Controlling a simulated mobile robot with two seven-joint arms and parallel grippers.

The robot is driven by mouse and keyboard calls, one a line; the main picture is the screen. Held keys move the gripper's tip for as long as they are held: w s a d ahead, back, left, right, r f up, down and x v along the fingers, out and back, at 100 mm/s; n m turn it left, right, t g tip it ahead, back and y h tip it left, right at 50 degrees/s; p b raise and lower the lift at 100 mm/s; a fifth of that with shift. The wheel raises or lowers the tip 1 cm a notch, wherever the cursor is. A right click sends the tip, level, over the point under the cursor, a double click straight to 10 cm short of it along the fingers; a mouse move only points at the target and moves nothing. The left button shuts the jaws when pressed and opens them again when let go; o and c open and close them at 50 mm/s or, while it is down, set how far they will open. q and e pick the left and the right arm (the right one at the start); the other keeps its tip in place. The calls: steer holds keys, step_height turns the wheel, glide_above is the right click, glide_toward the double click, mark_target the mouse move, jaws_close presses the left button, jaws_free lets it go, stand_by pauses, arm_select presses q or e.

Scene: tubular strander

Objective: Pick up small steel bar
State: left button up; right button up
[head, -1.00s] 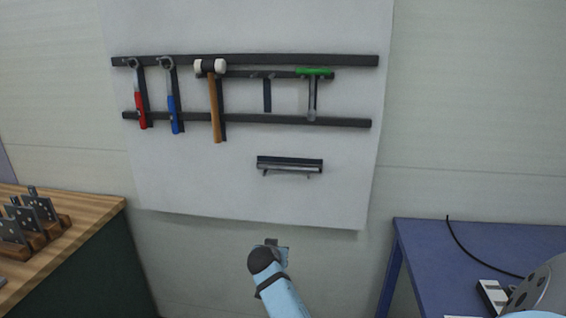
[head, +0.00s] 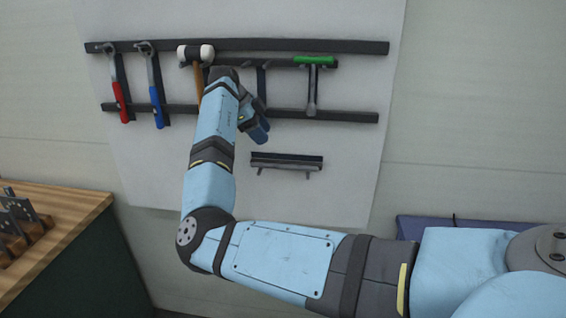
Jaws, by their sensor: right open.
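A small dark wall holder (head: 262,156) with two short pegs below hangs low on the white panel. A thin grey strip along its front looks like the small steel bar (head: 288,165), but it is hard to tell apart from the holder. My right gripper (head: 261,132) is in front of the panel, above and left of the holder and apart from it. It is open, with nothing seen in it; its jaws are small and partly turned away. My left gripper is out of view.
Two rails hold a red-handled wrench (head: 120,101), a blue-handled wrench (head: 156,104), a mallet (head: 206,53) partly hidden by my arm, and a green-topped T-shaped tool (head: 314,62). A wooden bench (head: 75,215) stands left, a blue table (head: 470,226) right.

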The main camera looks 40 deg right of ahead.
glide_toward(283, 165)
steer(key=x, duration=0.3)
steer(key=p+x, duration=0.1)
steer(key=x, duration=0.3)
steer(key=shift+d+f+p, duration=0.2)
steer(key=shift+f+p, duration=0.15)
steer(key=shift+s+d+f, duration=0.15)
steer(key=shift+d+f, duration=0.1)
steer(key=shift+f, duration=0.2)
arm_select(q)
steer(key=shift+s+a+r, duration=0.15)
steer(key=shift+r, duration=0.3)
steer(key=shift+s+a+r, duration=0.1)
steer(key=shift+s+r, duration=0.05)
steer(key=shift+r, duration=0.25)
arm_select(e)
steer(key=shift+r, duration=0.1)
jaws_close()
